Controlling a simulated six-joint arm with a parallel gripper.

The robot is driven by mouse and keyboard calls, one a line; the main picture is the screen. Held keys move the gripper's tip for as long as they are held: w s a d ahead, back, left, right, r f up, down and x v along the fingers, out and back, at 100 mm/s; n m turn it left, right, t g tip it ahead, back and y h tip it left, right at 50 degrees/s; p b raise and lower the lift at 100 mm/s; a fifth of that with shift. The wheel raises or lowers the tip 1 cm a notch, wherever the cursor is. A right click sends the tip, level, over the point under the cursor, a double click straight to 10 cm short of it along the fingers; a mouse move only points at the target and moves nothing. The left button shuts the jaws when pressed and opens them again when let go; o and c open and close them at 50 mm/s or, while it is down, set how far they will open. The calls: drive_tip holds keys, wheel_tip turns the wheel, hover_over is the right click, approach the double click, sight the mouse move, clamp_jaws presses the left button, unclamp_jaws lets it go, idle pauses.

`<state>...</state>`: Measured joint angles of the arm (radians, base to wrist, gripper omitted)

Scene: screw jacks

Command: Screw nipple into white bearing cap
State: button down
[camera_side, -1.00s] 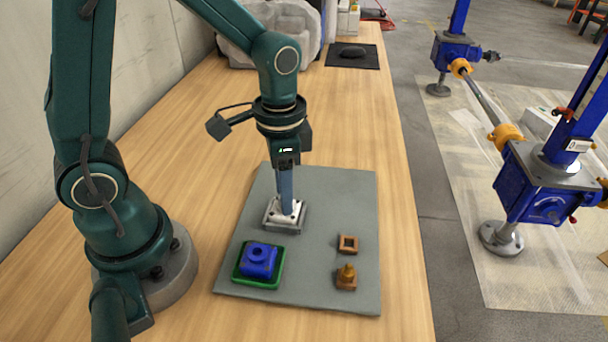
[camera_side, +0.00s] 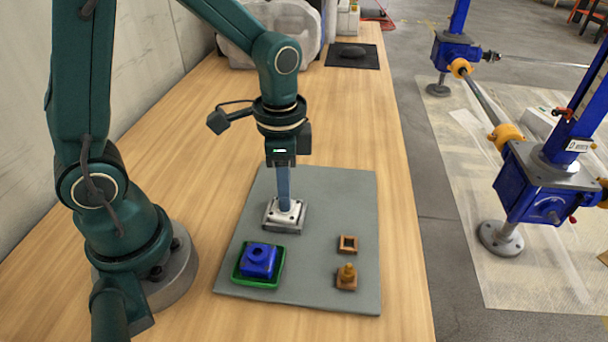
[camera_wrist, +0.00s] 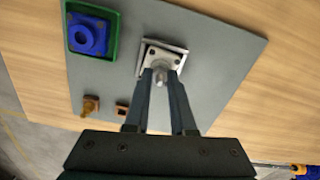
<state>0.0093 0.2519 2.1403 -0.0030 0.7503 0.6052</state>
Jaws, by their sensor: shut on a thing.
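The white bearing cap (camera_side: 284,216) sits in a grey square holder on the grey mat. It also shows in the wrist view (camera_wrist: 161,56). My gripper (camera_side: 285,206) points straight down over the middle of the cap. Its fingertips in the wrist view (camera_wrist: 161,74) are shut on a small metallic nipple (camera_wrist: 160,76) at the cap's centre. The fingers hide much of the nipple, so I cannot tell how deep it sits in the cap.
A blue bearing cap (camera_side: 259,260) lies in a green tray (camera_side: 243,279) at the mat's front left. A brass nipple (camera_side: 347,271) stands in a brown holder, and an empty brown square holder (camera_side: 348,244) is behind it.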

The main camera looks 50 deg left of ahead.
drive_tip(key=m, duration=0.4)
drive_tip(key=shift+a, duration=0.1)
drive_tip(key=m, duration=0.5)
drive_tip(key=shift+m, duration=0.3)
drive_tip(key=m, duration=0.5)
drive_tip(key=shift+f, duration=0.1)
drive_tip(key=m, duration=0.5)
drive_tip(key=shift+f, duration=0.1)
drive_tip(key=c, duration=0.7)
unclamp_jaws()
drive_tip(key=shift+s, duration=0.15)
